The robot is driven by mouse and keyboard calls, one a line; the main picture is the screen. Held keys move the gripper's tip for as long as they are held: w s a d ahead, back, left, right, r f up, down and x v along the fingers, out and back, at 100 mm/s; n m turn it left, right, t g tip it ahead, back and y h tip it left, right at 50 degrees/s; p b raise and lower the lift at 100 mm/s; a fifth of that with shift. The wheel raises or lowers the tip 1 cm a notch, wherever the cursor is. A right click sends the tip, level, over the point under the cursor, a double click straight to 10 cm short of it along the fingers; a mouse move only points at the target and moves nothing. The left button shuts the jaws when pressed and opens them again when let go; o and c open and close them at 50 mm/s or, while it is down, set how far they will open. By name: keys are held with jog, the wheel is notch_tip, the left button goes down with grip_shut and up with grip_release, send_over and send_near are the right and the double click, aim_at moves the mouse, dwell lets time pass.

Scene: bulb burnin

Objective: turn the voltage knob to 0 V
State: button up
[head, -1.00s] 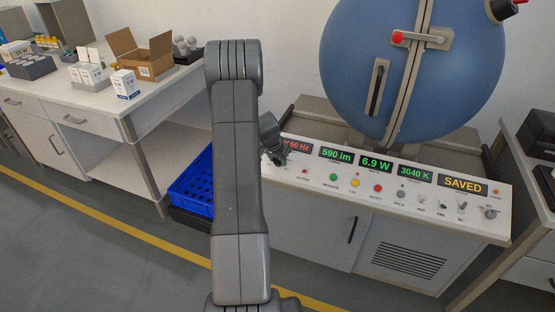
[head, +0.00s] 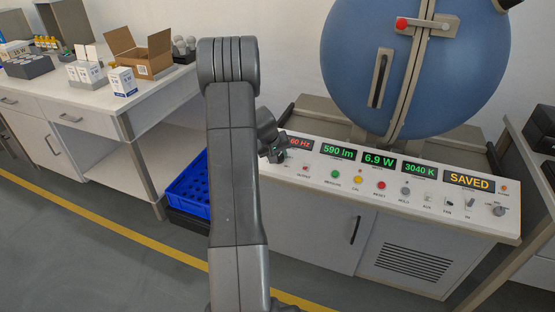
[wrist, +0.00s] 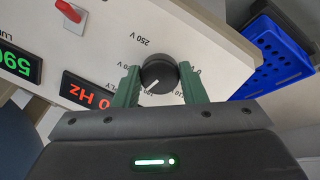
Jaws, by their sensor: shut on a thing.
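The voltage knob (wrist: 159,76) is a round black knob with a white pointer line, on the white panel, seen in the wrist view. Its pointer aims to the lower left there, and "250 V" is printed above it; other scale marks are partly covered by my fingers. My gripper (wrist: 158,86) has its two green fingers on either side of the knob, shut on it. In the head view my gripper (head: 273,150) is at the panel's left end, and my arm hides the knob.
The panel (head: 320,172) carries lit displays, coloured buttons and several switches, with a red switch (wrist: 69,12) close by in the wrist view. A blue crate (head: 188,183) stands left of my arm. A blue sphere (head: 415,60) rises behind the panel.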

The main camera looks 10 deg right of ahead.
jog(key=n, duration=0.3)
jog(key=shift+n+b, duration=0.4)
jog(key=n, duration=0.3)
jog(key=shift+n, duration=0.3)
jog(key=n, duration=0.3)
jog(key=n+t, duration=0.1)
jog(key=n, duration=0.2)
jog(key=shift+r+h+p, duration=0.1)
jog(key=shift+h+p, duration=0.2)
jog(key=n+p, duration=0.1)
jog(key=n, duration=0.3)
jog(key=n+p, duration=0.1)
jog(key=n, duration=0.2)
jog(key=shift+n+t, duration=0.3)
jog(key=shift+n, duration=0.1)
jog(key=n+p, duration=0.2)
jog(key=n, duration=0.4)
jog(key=shift+y+p, duration=0.3)
jog(key=shift+y, duration=0.1)
jog(key=shift+n, duration=0.3)
jog(key=o, duration=1)
